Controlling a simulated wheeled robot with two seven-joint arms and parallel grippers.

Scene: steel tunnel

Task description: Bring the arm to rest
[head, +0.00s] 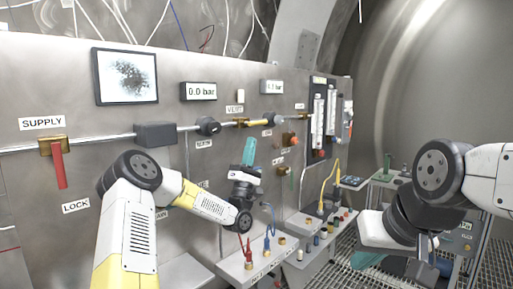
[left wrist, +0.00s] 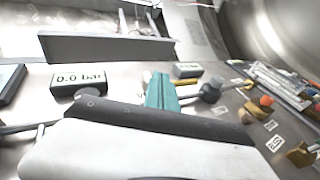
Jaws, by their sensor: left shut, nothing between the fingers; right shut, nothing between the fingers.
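My left arm (head: 130,225) comes in from the left, bends at its elbow and reaches toward the wall panel. My left gripper (head: 249,152) points upward in front of the panel, with its teal fingers together and empty. These shut fingers also show in the left wrist view (left wrist: 161,92), with panel fittings behind them. My right arm (head: 487,175) comes in from the right and is folded downward. My right gripper (head: 367,260) is low at the right, above the grating, shut with nothing seen in it; its fingers are partly hidden.
The panel (head: 60,90) carries a red-handled supply valve (head: 58,165), a pipe, pressure displays (head: 199,91) and flow tubes (head: 318,118). A ledge (head: 235,268) with cables and coloured connectors juts out below my left gripper. A cart (head: 385,190) stands near my right arm. Grating floor is at lower right.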

